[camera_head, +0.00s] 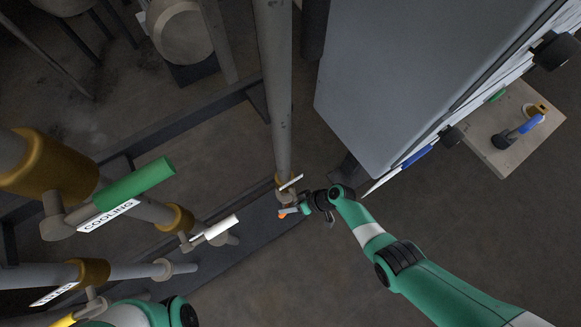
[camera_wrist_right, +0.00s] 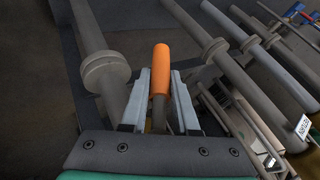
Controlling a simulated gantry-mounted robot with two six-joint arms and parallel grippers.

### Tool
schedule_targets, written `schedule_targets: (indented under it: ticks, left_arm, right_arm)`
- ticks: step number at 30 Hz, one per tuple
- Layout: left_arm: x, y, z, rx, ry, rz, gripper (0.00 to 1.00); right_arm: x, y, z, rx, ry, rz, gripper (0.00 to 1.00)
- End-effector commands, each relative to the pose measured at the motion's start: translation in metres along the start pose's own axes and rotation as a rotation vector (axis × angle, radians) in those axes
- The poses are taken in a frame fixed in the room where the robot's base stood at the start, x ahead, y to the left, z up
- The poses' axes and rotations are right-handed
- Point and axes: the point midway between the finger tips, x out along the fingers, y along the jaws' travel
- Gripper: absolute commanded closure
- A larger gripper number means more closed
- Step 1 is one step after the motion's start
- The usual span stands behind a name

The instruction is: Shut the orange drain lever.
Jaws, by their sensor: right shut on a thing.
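The orange drain lever (camera_wrist_right: 160,72) shows in the right wrist view as an orange grip on a grey stem. It stands between the two fingers of my right gripper (camera_wrist_right: 160,95), which is shut on it. In the head view only a small orange tip of the lever (camera_head: 282,215) shows beside my right gripper (camera_head: 290,211), near the foot of a vertical grey pipe (camera_head: 276,100). The valve body below the lever is mostly hidden by the gripper. Part of my left arm shows at the bottom left of the head view, but its gripper is out of view.
A green-handled lever (camera_head: 135,184) labelled COOLING, a white lever (camera_head: 215,229) and a yellow lever (camera_head: 62,321) sit on pipes at the left. A large grey cabinet (camera_head: 415,70) stands at the upper right.

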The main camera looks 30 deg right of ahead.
Motion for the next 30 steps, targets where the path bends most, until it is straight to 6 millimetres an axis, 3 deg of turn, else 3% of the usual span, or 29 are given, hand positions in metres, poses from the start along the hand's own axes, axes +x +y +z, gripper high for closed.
schedule_targets:
  ticks: [18,19,23,24,30]
  left_arm:
    - [0.0008,0.0000,-0.0008,0.000,0.000,0.000,1.00]
    - [0.0008,0.0000,-0.0008,0.000,0.000,0.000,1.00]
    - [0.0008,0.0000,-0.0008,0.000,0.000,0.000,1.00]
    - [0.0009,0.0000,-0.0008,0.000,0.000,0.000,1.00]
    - [0.0009,0.0000,-0.0008,0.000,0.000,0.000,1.00]
  right_arm:
    - [0.0004,-0.0042,0.0004,0.026,0.009,-0.057,1.00]
    - [0.0005,-0.0043,0.0004,0.026,0.009,-0.057,0.70]
    - [0.0004,-0.0042,0.0003,0.025,0.009,-0.056,0.46]
    - [0.0004,-0.0042,0.0002,0.025,0.009,-0.056,0.42]
    - [0.0003,-0.0041,-0.0002,0.024,0.010,-0.055,0.42]
